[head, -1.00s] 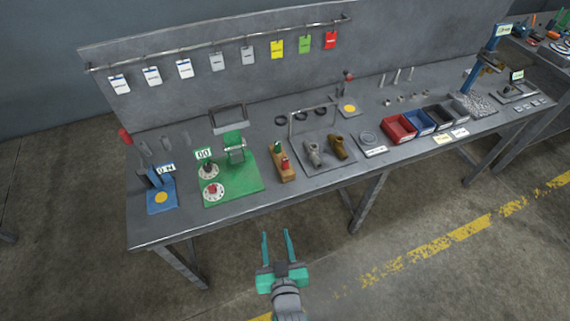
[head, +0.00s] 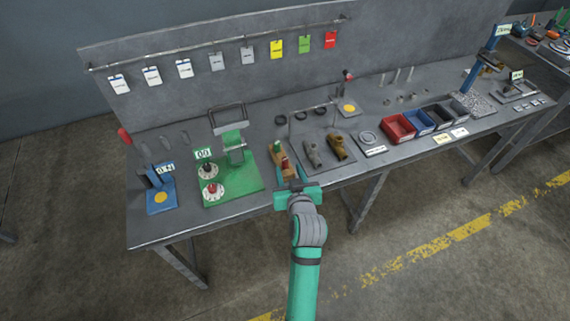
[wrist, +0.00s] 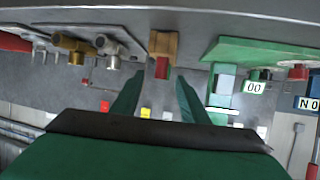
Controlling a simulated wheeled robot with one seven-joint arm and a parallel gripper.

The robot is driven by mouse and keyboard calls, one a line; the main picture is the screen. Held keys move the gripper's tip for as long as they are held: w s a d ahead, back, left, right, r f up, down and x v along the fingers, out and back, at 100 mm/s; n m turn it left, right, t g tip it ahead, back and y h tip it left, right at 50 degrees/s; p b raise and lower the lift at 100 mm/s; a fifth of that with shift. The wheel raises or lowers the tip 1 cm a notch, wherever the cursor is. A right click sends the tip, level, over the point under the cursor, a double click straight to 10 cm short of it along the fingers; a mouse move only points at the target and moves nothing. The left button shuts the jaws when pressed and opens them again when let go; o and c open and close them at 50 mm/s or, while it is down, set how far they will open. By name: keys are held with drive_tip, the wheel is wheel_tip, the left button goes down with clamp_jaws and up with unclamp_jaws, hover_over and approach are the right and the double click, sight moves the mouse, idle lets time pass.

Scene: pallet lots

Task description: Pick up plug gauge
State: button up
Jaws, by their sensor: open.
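The plug gauge, a small piece with red and green ends, appears to be the one at the wooden block (head: 276,170). In the head view its green part (head: 277,147) and red part (head: 284,162) show above the block. My gripper (head: 290,172) is open and empty at the bench's front edge, close to the block's near end. In the wrist view the block (wrist: 163,42) lies straight ahead, with a red end (wrist: 162,68) seen between the two spread fingers (wrist: 160,82). The fingers appear apart from it. My gripper hides part of the block in the head view.
A green fixture board (head: 240,187) with dials stands left of the block. A grey tray (head: 335,165) with two metal fittings, grey (head: 312,153) and brass (head: 338,147), lies close on the right. Red (head: 399,128) and blue (head: 419,120) bins stand further right.

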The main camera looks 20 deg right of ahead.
sight(286, 163)
drive_tip(key=shift+x, duration=3.4)
drive_tip(key=shift+w+a+r, duration=0.1)
drive_tip(key=shift+r, duration=0.05)
clamp_jaws()
